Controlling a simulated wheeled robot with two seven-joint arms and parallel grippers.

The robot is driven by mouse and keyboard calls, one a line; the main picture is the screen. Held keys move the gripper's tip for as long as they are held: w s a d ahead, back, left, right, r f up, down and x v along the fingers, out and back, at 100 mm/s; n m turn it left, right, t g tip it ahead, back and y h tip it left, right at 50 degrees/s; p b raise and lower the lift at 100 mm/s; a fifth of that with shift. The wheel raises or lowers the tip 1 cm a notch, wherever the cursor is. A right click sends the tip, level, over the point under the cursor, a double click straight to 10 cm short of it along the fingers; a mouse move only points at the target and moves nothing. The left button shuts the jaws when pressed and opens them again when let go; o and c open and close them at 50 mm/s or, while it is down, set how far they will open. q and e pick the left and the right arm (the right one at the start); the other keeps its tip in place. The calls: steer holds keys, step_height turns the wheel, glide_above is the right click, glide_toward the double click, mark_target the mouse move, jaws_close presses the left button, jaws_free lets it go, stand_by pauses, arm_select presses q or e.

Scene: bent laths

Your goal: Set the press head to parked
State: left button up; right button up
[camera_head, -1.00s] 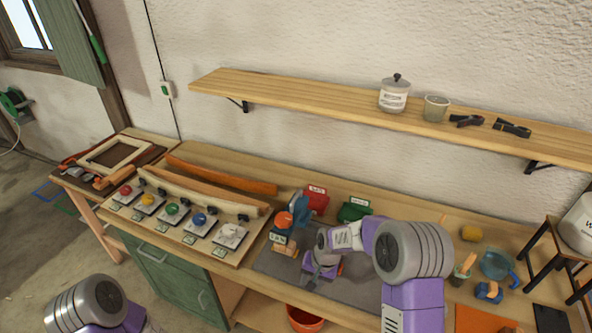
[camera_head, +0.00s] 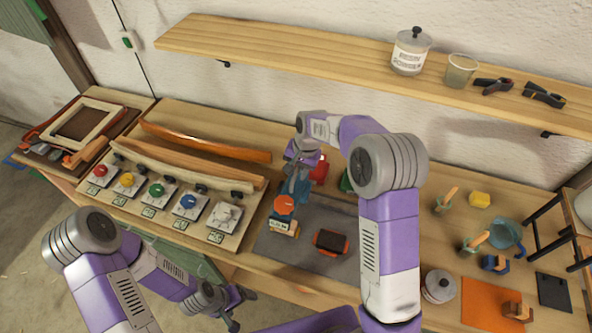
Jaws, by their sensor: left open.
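The small blue press (camera_head: 297,188) stands at the back left of the grey mat. An orange knob (camera_head: 284,204) shows at its front, above a wooden block with a label (camera_head: 283,226). My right gripper (camera_head: 298,166) is at the top back of the press, overlapping its upper part. I cannot tell whether it touches the press, or whether its fingers are open or shut. My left gripper (camera_head: 236,308) is open and empty, low in front of the bench edge, away from the press.
A dark block with orange ends (camera_head: 331,242) lies on the grey mat (camera_head: 290,255). A red box (camera_head: 319,170) and a partly hidden green box (camera_head: 346,182) stand behind the press. A board with several coloured knobs (camera_head: 232,239) is left.

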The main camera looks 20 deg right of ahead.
steer(key=shift+a+f, duration=0.1)
steer(key=shift+f, duration=0.35)
steer(key=shift+c, duration=0.3)
jaws_close()
